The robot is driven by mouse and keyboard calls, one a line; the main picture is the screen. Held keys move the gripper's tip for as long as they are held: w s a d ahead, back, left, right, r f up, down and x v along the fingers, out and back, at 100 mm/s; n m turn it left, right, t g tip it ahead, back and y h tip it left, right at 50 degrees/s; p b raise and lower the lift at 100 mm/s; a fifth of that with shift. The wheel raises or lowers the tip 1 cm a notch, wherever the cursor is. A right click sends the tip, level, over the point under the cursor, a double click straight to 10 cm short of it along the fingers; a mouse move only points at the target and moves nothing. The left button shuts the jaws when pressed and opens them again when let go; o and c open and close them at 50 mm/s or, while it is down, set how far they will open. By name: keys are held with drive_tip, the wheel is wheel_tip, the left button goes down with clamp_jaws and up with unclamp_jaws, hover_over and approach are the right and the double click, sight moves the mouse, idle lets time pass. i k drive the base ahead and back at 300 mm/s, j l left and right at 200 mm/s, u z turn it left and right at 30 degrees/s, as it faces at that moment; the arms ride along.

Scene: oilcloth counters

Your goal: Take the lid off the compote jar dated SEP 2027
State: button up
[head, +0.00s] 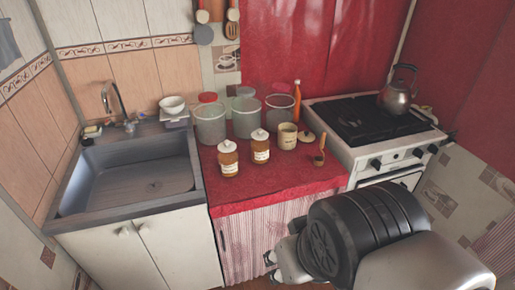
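Two amber jars with cream lids on and pale labels stand on the red counter: a left jar (228,160) and a right jar (260,147). A beige jar (287,137) with dark print stands open to their right. A loose cream lid (307,137) lies beside it. The labels are too small to read, so I cannot tell which jar bears SEP 2027. My gripper (269,267) is low in front of the curtained counter front, below and away from the jars. Its dark fingertips look apart with nothing between them. My arm hides part of it.
Several large clear canisters (247,117) and an orange bottle (297,101) stand behind the jars. A wooden utensil (320,151) stands near the right edge. The sink (130,180) is left, the stove (370,125) with a kettle (397,92) right. The front counter strip is clear.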

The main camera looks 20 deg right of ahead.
sight(259, 134)
drive_tip(key=i+l, duration=0.25)
drive_tip(key=i, duration=0.2)
drive_tip(key=i+l, duration=0.25)
drive_tip(key=i, duration=0.25)
drive_tip(key=i+l, duration=0.25)
drive_tip(key=i, duration=0.2)
